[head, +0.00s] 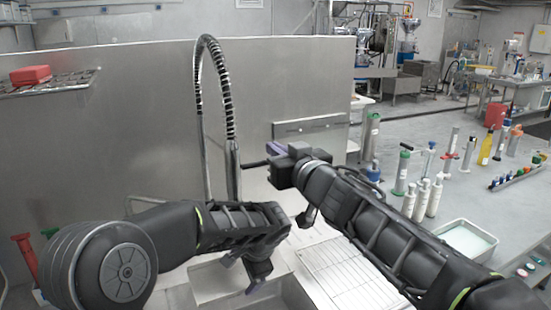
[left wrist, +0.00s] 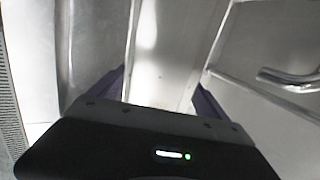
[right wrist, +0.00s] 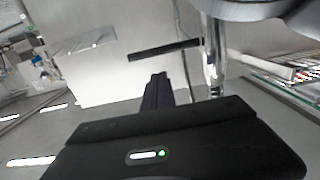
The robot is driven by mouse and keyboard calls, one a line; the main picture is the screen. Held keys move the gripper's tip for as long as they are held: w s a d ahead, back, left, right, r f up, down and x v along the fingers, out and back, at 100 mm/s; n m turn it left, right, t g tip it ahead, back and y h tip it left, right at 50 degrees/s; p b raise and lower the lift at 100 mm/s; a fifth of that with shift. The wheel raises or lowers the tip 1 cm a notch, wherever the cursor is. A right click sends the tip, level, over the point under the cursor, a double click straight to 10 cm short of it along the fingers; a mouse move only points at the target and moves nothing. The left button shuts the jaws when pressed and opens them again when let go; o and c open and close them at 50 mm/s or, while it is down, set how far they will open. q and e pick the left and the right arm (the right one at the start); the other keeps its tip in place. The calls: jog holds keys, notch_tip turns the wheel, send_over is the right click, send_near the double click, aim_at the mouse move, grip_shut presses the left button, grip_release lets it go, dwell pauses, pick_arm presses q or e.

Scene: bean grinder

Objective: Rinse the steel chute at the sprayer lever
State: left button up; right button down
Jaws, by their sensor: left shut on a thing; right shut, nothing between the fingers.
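My left gripper (head: 257,280) points down over the sink (head: 215,288). In the left wrist view its fingers (left wrist: 157,92) are shut on the steel chute (left wrist: 162,50), a pale smooth metal channel. I cannot clearly make out the chute in the head view. My right gripper (head: 277,149) is shut and empty beside the sprayer (head: 233,165). The black sprayer lever (head: 254,165) sticks out to the right of the chrome pipe. In the right wrist view the lever (right wrist: 165,49) lies just beyond the closed fingertips (right wrist: 158,78), with a small gap showing.
A tall spring hose (head: 225,85) arches above the sink before a steel splash wall (head: 115,130). A wire drain rack (head: 345,275) lies right of the basin. Several bottles and a white tray (head: 467,241) occupy the right counter. A red block (head: 31,75) sits on the left shelf.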

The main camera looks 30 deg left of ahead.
jog(key=shift+w+a+f, duration=0.1)
jog(key=shift+a+f, duration=0.05)
jog(key=shift+f, duration=0.75)
jog(key=shift+f, duration=0.1)
jog(key=shift+w+f+m, duration=0.15)
jog(key=shift+f+m, duration=0.65)
jog(key=shift+f, duration=0.05)
jog(key=s+d+r, duration=0.4)
jog(key=s+d, duration=0.1)
jog(key=d, duration=0.4)
jog(key=shift+s+d+r, duration=0.15)
jog(key=shift+d, duration=0.05)
